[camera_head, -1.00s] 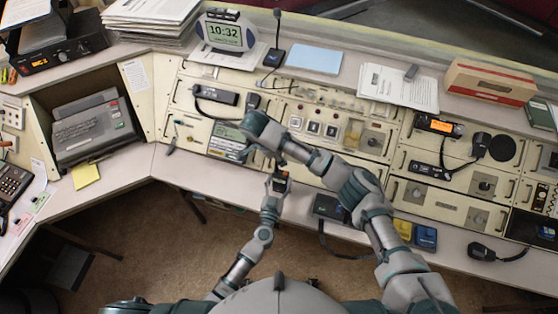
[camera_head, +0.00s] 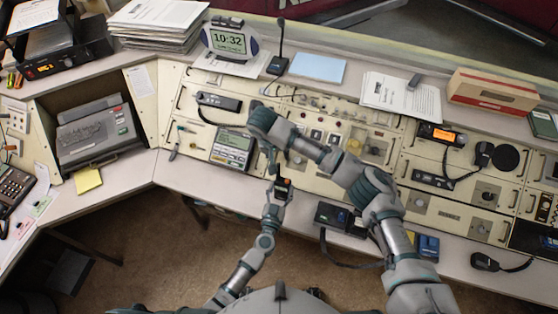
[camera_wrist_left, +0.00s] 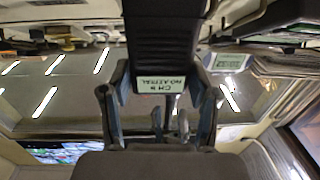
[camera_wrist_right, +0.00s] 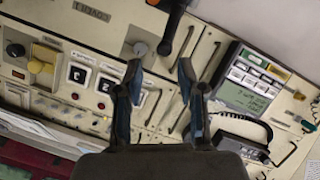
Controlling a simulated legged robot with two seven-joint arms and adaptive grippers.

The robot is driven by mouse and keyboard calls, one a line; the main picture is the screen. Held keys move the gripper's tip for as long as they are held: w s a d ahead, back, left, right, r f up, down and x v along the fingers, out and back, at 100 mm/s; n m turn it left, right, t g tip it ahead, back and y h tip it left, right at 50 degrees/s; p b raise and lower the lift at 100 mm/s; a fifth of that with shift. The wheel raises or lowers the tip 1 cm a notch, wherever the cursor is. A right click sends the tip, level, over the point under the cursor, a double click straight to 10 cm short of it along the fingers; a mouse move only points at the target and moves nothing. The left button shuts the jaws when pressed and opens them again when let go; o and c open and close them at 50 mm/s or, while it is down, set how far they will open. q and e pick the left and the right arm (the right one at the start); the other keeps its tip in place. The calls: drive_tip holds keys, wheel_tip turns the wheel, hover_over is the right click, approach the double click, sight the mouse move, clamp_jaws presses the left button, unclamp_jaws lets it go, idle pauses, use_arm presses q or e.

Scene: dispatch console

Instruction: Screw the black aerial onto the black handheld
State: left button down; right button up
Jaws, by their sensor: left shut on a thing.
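The black handheld (camera_wrist_left: 165,48) is between my left gripper's fingers (camera_wrist_left: 160,105) in the left wrist view, its pale label reading upside down "CH 8 NO AERIAL". In the head view the handheld (camera_head: 283,184) shows small, with an orange-red part, at the end of my left gripper (camera_head: 279,188). My left gripper is shut on it, in front of the console edge. My right gripper (camera_wrist_right: 160,68) is open, with nothing seen between its fingertips; in the head view my right wrist hides most of it.
The console panel (camera_wrist_right: 95,85) with knobs, buttons and handles lies behind the grippers. A unit with a pale screen (camera_head: 233,150) is left of my right wrist. A black device (camera_head: 338,216) and a blue one (camera_head: 428,246) stand on the desk edge at right.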

use_arm(q)
drive_tip(key=shift+a+f, duration=0.1)
drive_tip(key=shift+f, duration=0.05)
use_arm(e)
wheel_tip(320, 180, up, 4)
drive_tip(key=w+a+n+y, duration=0.2)
drive_tip(key=n+y, duration=0.1)
drive_tip(key=n, duration=2.3)
drive_tip(key=shift+s+d+f+n+g+h, duration=0.1)
drive_tip(key=shift+s+d+f+n+g, duration=0.45)
drive_tip(key=shift+n, duration=1.8)
drive_tip(key=shift+s+d+f+n+g+h, duration=0.2)
drive_tip(key=shift+s+f+n, duration=0.7)
drive_tip(key=shift+n, duration=1.5)
drive_tip(key=shift+s+d+f+n+g, duration=0.45)
drive_tip(key=shift+s+f+n, duration=0.25)
drive_tip(key=shift+n, duration=1.65)
